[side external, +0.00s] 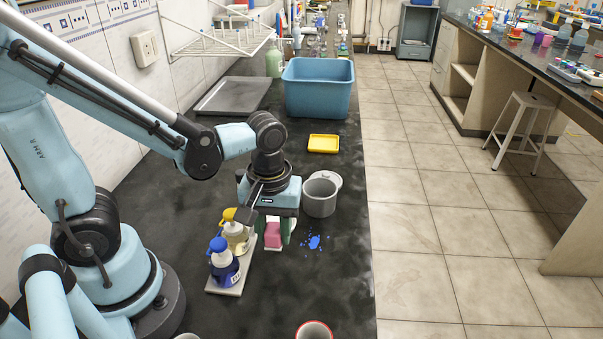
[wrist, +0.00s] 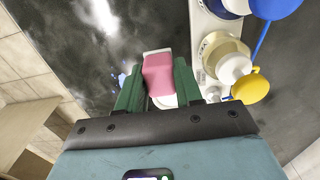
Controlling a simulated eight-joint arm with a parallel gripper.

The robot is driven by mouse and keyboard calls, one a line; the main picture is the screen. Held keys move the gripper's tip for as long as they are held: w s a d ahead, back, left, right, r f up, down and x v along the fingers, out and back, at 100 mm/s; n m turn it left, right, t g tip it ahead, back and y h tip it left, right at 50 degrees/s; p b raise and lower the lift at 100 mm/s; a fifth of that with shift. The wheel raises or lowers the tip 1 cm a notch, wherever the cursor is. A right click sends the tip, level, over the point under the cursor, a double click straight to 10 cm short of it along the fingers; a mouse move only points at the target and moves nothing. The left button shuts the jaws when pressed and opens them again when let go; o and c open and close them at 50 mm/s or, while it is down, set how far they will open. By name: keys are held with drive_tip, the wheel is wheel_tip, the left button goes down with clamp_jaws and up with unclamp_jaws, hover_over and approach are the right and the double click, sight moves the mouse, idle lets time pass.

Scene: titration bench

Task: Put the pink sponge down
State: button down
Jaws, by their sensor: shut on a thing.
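The pink sponge (side external: 272,235) is a small pink block with a white part at its end. My gripper (side external: 273,232) points down with its green fingers on both sides of it. In the wrist view the sponge (wrist: 158,74) sits between the two green fingers of my gripper (wrist: 158,88), which are shut on it. The sponge is beside the tray of wash bottles, near the black bench top. I cannot tell whether it touches the bench.
A pale tray (side external: 231,284) with yellow-capped (side external: 236,232) and blue-capped (side external: 223,264) bottles stands close at left. A blue spill (side external: 314,242) and a grey pot (side external: 320,198) lie right. Front right bench is mostly clear.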

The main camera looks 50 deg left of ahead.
sight(275, 243)
drive_tip(key=shift+f, duration=1.85)
drive_tip(key=shift+f, duration=0.1)
drive_tip(key=c, duration=0.7)
unclamp_jaws()
drive_tip(key=shift+c, duration=0.2)
drive_tip(key=shift+r, duration=6.05)
drive_tip(key=shift+w+a+m+t, duration=0.25)
drive_tip(key=shift+a+m+t, duration=0.1)
drive_tip(key=shift+m+t, duration=0.3)
drive_tip(key=w+a+m+t, duration=0.1)
drive_tip(key=m+t, duration=0.1)
drive_tip(key=w+a+m+t, duration=0.1)
drive_tip(key=m+t, duration=0.1)
drive_tip(key=m, duration=0.1)
drive_tip(key=w+a+r+m+t, duration=0.1)
drive_tip(key=m+t, duration=0.1)
drive_tip(key=shift+w+a+m, duration=0.1)
drive_tip(key=shift+a+m, duration=0.1)
drive_tip(key=shift+m, duration=0.15)
